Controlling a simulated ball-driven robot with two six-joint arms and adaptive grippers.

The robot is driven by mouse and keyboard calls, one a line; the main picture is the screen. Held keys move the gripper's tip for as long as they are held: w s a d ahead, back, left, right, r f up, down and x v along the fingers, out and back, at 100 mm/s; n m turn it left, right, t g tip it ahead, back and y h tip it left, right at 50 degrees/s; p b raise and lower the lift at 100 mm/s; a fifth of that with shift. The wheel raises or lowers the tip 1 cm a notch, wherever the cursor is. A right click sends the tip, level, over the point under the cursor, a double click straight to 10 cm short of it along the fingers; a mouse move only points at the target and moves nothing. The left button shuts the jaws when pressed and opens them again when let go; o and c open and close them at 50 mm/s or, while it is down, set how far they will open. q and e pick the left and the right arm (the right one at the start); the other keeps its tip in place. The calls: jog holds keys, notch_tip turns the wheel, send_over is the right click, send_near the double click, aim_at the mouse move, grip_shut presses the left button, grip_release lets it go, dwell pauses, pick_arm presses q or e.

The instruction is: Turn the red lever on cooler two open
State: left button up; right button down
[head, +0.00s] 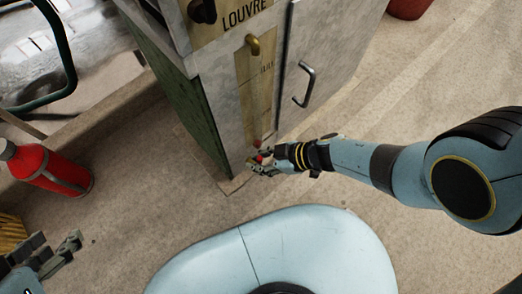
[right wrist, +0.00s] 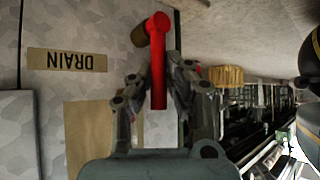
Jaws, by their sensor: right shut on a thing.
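The red lever (right wrist: 158,62) is in the right wrist view, hanging from a pivot at its top, with its bar between my right gripper's fingers. My right gripper (right wrist: 156,88) is shut on the lever. In the head view this gripper (head: 262,164) is low at the front of the grey cooler cabinet (head: 224,96), covering most of the lever; a little red shows there. No cooler number is readable. A DRAIN label (right wrist: 67,60) appears upside down beside the lever. My left gripper (head: 56,242) is at the lower left of the head view, fingers apart and empty.
The cooler front has a LOUVRE plate (head: 246,16), a brass knob (head: 254,45) and a door with a metal handle (head: 304,84). A red bottle (head: 52,170) is on the left. A red pot (head: 408,8) is at the top. The floor right of the cooler is open.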

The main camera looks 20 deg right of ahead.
pick_arm(q)
jog(key=shift+r+g, duration=0.3)
jog(key=shift+r, duration=0.15)
pick_arm(e)
jog(key=shift+w+h, duration=0.15)
jog(key=shift+h, duration=0.15)
jog(key=c, duration=1.4)
grip_release()
jog(key=shift+o, duration=0.6)
jog(key=shift+a, duration=0.1)
jog(key=shift+s, duration=0.2)
jog(key=v, duration=1.2)
